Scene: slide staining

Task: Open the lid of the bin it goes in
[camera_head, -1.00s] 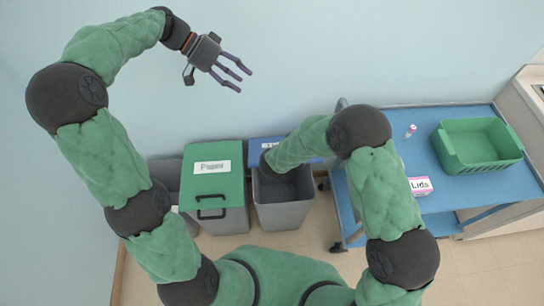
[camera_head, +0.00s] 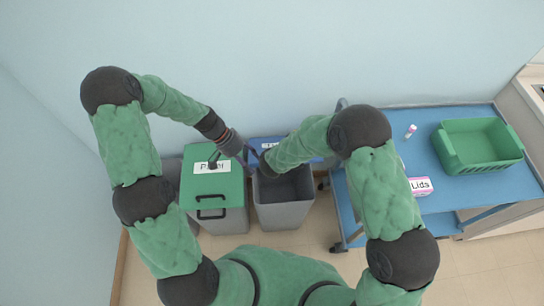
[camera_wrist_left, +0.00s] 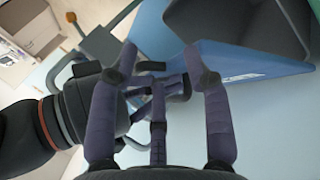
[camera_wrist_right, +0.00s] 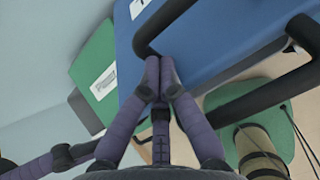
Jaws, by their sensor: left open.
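The blue lid (camera_head: 262,143) stands raised at the wall behind an open grey bin (camera_head: 283,214). Its label is partly hidden by my right arm. In the right wrist view the blue lid (camera_wrist_right: 195,35) fills the upper middle, and my right gripper (camera_wrist_right: 160,75) has its fingers closed together at the lid's black handle (camera_wrist_right: 268,93). My right fingers are hidden in the head view. My left gripper (camera_head: 240,160) is open and empty, above the gap between the green and blue lids. In the left wrist view the blue lid (camera_wrist_left: 235,60) is beyond its fingers, close to my right gripper.
A green lid (camera_head: 232,190) marked Paper is closed on the bin beside it. Another grey bin (camera_head: 172,172) is at the far left. A blue cart (camera_head: 455,203) at right carries a green basket (camera_head: 478,146), a Lids box (camera_head: 420,186) and a small tube (camera_head: 410,131).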

